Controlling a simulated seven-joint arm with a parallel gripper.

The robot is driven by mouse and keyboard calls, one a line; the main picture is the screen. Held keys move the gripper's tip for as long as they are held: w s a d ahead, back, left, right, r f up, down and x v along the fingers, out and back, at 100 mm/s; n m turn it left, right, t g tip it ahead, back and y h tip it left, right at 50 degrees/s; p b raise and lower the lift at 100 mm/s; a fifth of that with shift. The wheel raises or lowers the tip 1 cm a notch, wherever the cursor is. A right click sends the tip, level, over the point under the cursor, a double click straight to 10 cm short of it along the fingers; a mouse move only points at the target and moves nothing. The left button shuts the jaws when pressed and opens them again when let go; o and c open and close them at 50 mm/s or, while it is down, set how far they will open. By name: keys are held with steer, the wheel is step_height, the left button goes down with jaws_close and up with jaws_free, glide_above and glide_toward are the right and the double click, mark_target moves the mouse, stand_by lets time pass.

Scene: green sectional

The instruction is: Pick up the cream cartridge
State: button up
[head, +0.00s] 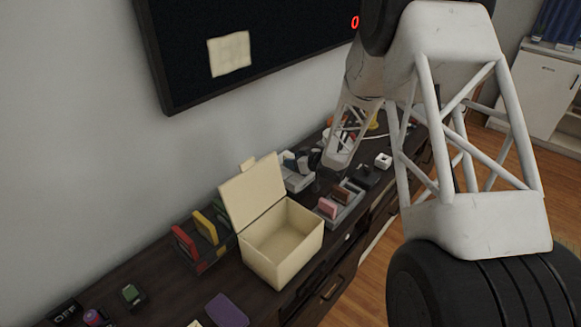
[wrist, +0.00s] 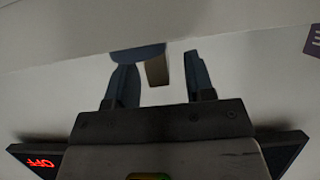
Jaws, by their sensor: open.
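No cream cartridge can be made out with certainty. A small cream piece (head: 194,323) is cut off by the bottom edge of the head view. In the wrist view, a small tan block (wrist: 157,71) shows between and beyond the fingertips, beside a dark blue-grey shape (wrist: 137,53); I cannot tell what it is. My gripper (wrist: 158,75) is open, its two dark fingers apart, and no contact with the block is visible. In the head view, my arm reaches down over the back of the dark cabinet, and the fingers are not clear there.
An open cream box (head: 283,247) with raised lid stands mid-cabinet. A grey tray (head: 346,213) with pink and brown pieces is beyond it. A rack (head: 207,257) holds red, yellow and green pieces to its left. A purple piece (head: 227,310) lies in front. A screen hangs above.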

steer(key=shift+x, duration=1.2)
jaws_close()
